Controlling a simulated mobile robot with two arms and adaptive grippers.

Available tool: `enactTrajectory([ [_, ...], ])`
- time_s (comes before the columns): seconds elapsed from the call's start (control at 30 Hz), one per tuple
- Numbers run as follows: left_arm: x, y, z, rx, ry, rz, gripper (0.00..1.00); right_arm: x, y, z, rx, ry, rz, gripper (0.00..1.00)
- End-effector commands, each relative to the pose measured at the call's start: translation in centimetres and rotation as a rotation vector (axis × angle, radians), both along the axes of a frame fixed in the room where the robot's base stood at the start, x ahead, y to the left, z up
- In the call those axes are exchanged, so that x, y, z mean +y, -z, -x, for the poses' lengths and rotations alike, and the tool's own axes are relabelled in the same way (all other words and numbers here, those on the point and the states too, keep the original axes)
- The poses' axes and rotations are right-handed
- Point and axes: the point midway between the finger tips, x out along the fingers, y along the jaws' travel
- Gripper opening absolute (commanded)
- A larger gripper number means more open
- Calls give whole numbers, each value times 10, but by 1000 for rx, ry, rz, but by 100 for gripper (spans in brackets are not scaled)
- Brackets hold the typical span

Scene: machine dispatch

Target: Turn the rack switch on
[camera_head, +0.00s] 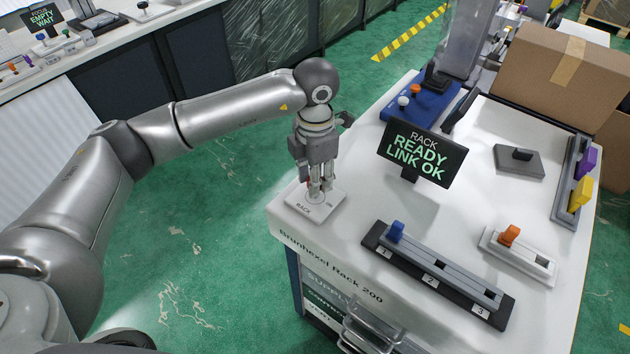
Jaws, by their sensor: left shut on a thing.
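The rack switch (304,205) is a light square plate labelled RACK at the near left corner of the white rack top. My left gripper (318,192) points straight down over the plate, its fingers shut on the switch's knob. The fingers hide most of the knob, so I cannot tell which way it is turned. A small red bit shows beside the fingers. The rack display (421,158) reads "RACK READY LINK OK" in green. My right gripper is not in view.
A black slide rail (430,281) with a blue knob and numbered stops lies along the near edge. An orange-knobbed switch (509,236) sits to its right. A cardboard box (560,80) and a blue block (425,103) stand at the back. White surface is clear around the display.

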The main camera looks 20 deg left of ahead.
Motion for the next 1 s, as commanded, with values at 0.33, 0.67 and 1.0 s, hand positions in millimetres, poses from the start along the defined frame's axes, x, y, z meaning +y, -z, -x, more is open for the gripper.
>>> enactTrajectory([
  [0.33, -1, -4, -3, -11, 34, 6, 6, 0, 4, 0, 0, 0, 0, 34],
  [0.67, -1, -4, -3, -12, 33, 5, 39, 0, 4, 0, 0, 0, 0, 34],
  [1.0, 0, -1, -1, -4, 34, 3, 53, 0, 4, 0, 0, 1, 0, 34],
])
